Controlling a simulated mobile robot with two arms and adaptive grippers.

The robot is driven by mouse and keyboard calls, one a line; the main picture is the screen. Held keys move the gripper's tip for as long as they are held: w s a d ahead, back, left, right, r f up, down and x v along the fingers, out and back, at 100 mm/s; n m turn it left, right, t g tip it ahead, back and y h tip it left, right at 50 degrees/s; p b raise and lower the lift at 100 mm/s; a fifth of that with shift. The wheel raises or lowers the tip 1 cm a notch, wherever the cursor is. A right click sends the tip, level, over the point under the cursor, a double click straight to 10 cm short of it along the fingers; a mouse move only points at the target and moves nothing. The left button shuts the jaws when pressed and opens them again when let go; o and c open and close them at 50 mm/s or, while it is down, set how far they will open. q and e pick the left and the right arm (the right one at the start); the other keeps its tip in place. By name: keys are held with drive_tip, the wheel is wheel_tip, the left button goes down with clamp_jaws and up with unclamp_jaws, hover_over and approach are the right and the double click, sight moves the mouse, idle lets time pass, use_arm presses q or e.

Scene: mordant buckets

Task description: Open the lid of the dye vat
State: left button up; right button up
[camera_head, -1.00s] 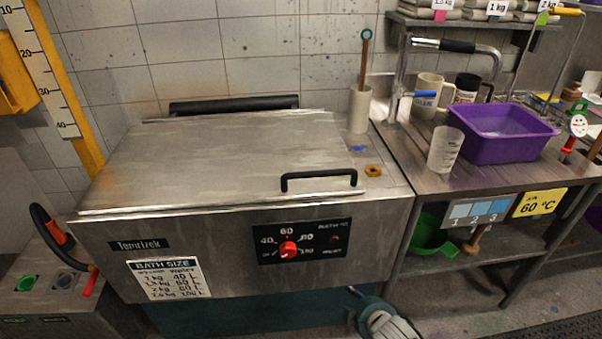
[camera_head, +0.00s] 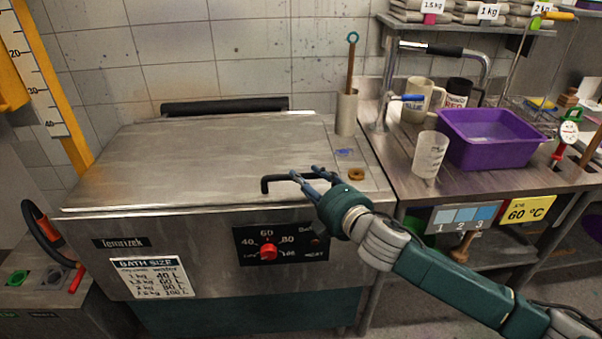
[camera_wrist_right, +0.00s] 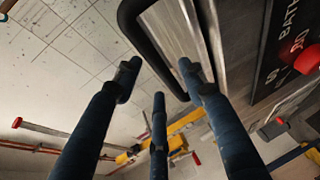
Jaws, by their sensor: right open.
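The dye vat is a steel box with a flat steel lid (camera_head: 200,160), which lies closed on top. A black bar handle (camera_head: 275,181) sits at the lid's front right edge; it also shows in the right wrist view (camera_wrist_right: 140,38). My right gripper (camera_head: 304,174) is open at the right part of this handle, its fingers spread around or just beside it. In the right wrist view the dark fingers (camera_wrist_right: 160,85) stand apart with the handle just beyond their tips. I cannot tell whether they touch it. My left gripper is not in view.
The vat's front has a red knob (camera_head: 268,252). The right bench holds a clear beaker (camera_head: 430,154) and a purple tub (camera_head: 490,140). A black bar (camera_head: 225,105) runs behind the lid.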

sight(303, 176)
drive_tip(key=shift+x, duration=1.9)
clamp_jaws()
